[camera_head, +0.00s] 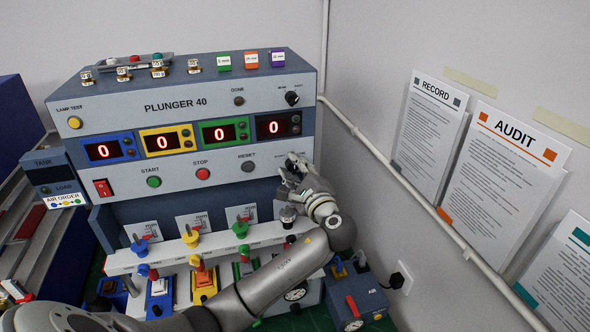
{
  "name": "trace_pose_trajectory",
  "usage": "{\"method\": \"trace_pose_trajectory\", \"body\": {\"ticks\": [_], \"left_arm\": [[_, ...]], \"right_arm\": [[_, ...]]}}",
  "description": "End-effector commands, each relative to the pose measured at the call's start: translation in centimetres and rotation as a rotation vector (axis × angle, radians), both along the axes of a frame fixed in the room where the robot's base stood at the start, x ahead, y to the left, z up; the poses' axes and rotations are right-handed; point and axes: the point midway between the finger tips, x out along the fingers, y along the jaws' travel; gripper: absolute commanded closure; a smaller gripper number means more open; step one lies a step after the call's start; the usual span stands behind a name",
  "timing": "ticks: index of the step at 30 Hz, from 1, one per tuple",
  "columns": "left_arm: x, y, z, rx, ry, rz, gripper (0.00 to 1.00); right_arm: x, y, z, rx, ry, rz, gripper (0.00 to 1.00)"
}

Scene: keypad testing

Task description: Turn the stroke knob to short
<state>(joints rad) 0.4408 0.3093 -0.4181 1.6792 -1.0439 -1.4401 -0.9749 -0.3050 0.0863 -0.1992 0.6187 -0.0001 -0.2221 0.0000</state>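The grey test machine marked PLUNGER 40 (176,104) stands against the wall. My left gripper (287,172) is at the right end of its button strip, just right of the RESET button (248,166). The gripper covers that part of the panel, and small lettering above it is too small to read. A knob there, possibly the stroke knob, is hidden by the fingers. I cannot tell whether the fingers are open or shut, or touch anything. A black rotary knob (292,98) sits higher up, clear of the gripper; its labels are unreadable. My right gripper is not in view.
A green START button (153,182) and red STOP button (203,174) are left of the gripper. Coloured valves (240,229) stand below, close to my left arm. A blue AIR box (356,299) is at lower right. A pipe (400,189) runs along the right wall.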

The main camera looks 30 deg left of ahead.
Motion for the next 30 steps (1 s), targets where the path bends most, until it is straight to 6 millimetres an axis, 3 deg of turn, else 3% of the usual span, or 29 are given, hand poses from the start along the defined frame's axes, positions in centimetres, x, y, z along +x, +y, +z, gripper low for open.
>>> {"method": "trace_pose_trajectory", "body": {"ticks": [4, 14, 30], "left_arm": [[0.0, 0.0, 0.0, -0.001, 0.0, 0.001, 0.94], [0.0, -0.1, -0.2, -0.038, -0.043, 0.0, 0.95], [-0.1, 0.0, -0.5, -0.319, -0.369, 0.001, 0.95]], "right_arm": [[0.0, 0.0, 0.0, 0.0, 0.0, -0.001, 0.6], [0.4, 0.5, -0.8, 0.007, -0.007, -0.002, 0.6], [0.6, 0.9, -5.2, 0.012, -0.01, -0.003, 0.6]]}}
